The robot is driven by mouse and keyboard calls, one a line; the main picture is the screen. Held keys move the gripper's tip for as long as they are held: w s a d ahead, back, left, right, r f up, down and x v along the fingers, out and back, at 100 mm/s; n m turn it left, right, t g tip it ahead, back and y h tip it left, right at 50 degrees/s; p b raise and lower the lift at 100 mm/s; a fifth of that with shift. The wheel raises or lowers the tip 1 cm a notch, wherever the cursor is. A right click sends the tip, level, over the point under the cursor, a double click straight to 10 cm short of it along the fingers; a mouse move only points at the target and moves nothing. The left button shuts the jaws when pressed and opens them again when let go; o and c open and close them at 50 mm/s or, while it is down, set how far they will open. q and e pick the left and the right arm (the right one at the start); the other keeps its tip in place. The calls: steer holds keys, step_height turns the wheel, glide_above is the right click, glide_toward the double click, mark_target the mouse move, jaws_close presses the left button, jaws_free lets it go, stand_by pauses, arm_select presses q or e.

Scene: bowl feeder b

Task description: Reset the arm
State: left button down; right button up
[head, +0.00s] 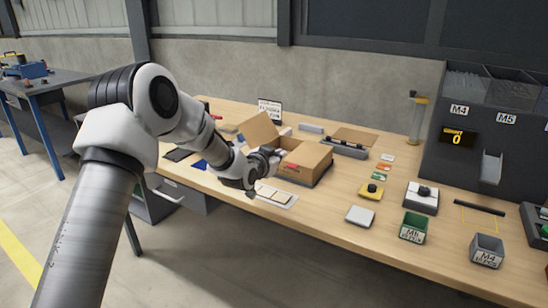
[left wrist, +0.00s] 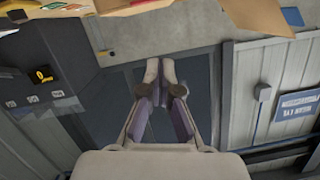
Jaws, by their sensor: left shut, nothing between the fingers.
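My left arm (head: 165,100) comes in from the left in the head view and reaches over the bench. My left gripper (head: 272,157) is in front of the open cardboard box (head: 304,163), at its left side in the picture. In the left wrist view my left gripper (left wrist: 160,74) has its two fingers close together, with nothing seen between them. I cannot tell whether it touches the box. My right gripper does not show.
The wooden bench (head: 350,222) holds a green bin (head: 413,227), a grey bin (head: 487,250), a white scale-like device (head: 421,197) and a yellow button box (head: 371,191). A dark feeder panel (head: 475,115) with a display stands at the right.

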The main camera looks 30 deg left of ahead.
arm_select(q)
steer(key=s+d+f+g, duration=0.1)
steer(key=s+f, duration=0.3)
steer(key=s+d+f+g+p, duration=0.1)
steer(key=s+d+f, duration=0.1)
steer(key=f, duration=0.3)
steer(key=s+d+f+g+p, duration=0.1)
steer(key=s+d+f+g, duration=0.1)
steer(key=s+f, duration=0.2)
steer(key=shift+s+d+f+n+h, duration=0.1)
steer(key=shift+s+f+n+h, duration=0.1)
steer(key=shift+s, duration=0.2)
steer(key=shift+s+d+f+n+h, duration=0.1)
steer(key=shift+s+f, duration=0.05)
steer(key=shift+s, duration=0.25)
steer(key=s+d+f+g+p, duration=0.2)
steer(key=s+d+f+g, duration=0.15)
steer(key=s+f, duration=0.65)
steer(key=s+d+f+n+g+p, duration=0.1)
steer(key=s+f+g, duration=0.3)
steer(key=s, duration=1)
steer(key=s+d+f+n+g+p, duration=0.1)
steer(key=s+f+g, duration=0.3)
steer(key=s, duration=1)
steer(key=shift+d, duration=0.6)
steer(key=shift+a, duration=0.1)
